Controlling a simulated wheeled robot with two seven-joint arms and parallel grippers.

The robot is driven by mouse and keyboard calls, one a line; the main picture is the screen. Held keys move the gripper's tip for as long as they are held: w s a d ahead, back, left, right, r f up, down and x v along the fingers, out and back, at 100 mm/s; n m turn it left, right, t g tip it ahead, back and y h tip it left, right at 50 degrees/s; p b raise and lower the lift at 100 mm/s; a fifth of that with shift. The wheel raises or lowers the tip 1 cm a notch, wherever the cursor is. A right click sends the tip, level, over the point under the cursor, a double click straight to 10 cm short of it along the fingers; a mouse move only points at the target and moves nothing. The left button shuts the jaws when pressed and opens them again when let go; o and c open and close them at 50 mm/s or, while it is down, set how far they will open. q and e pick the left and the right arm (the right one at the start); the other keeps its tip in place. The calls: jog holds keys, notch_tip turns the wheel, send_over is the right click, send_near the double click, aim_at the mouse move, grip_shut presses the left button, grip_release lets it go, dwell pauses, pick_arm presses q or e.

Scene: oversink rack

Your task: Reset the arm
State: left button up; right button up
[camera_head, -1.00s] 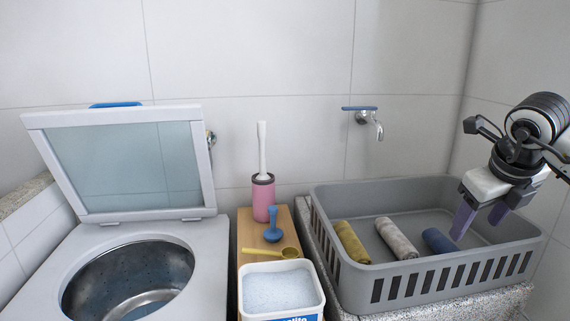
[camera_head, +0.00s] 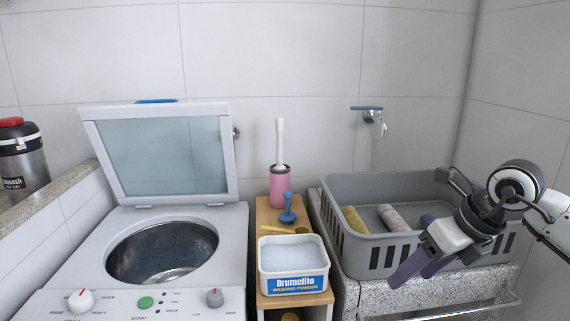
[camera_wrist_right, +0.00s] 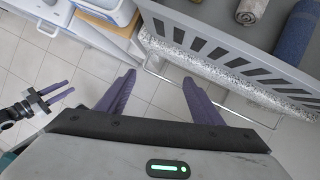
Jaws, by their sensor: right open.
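My right gripper (camera_head: 412,277) is in front of the grey basket (camera_head: 388,260), with its purple fingers pointing down and left. In the right wrist view my right gripper (camera_wrist_right: 157,82) is open and empty, with tiled floor between its fingers. My left gripper (camera_wrist_right: 56,95) shows at the left of that view, its two purple fingers apart and nothing between them. The left arm is not in the head view.
The basket holds rolled cloths: yellow (camera_head: 354,219), beige (camera_head: 393,217) and blue (camera_head: 428,221). A washer (camera_head: 65,245) with raised lid stands left. A washing powder tub (camera_head: 293,284) sits on a wooden stand between. A metal rail (camera_head: 470,308) runs below the basket's ledge.

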jog(key=s+a+m+t+y, duration=0.1)
jog(key=s+a+m+y, duration=0.3)
jog(key=a+y, duration=0.6)
jog(key=s+a+m+t+y, duration=0.1)
jog(key=s+a+m+y, duration=0.3)
jog(key=a, duration=1)
jog(key=d+f+m+t+h, duration=0.5)
jog(key=f+m, duration=0.2)
jog(key=m, duration=0.3)
jog(key=d+f+m+t+h, duration=0.4)
jog(key=f+m+t, duration=0.25)
jog(key=m, duration=0.35)
jog(key=s+d+f+m+g+h, duration=0.2)
jog(key=s+f+m+g+h, duration=0.1)
jog(key=s+f, duration=0.5)
jog(key=s+d+f+m+g+h, duration=0.2)
jog(key=s+f+m+g, duration=0.4)
jog(key=s+f, duration=0.3)
notch_tip(320, 180, down, 5)
jog(key=shift+s+d+r+m+h, duration=0.25)
jog(key=shift+d+m+h, duration=0.2)
jog(key=shift+d, duration=0.3)
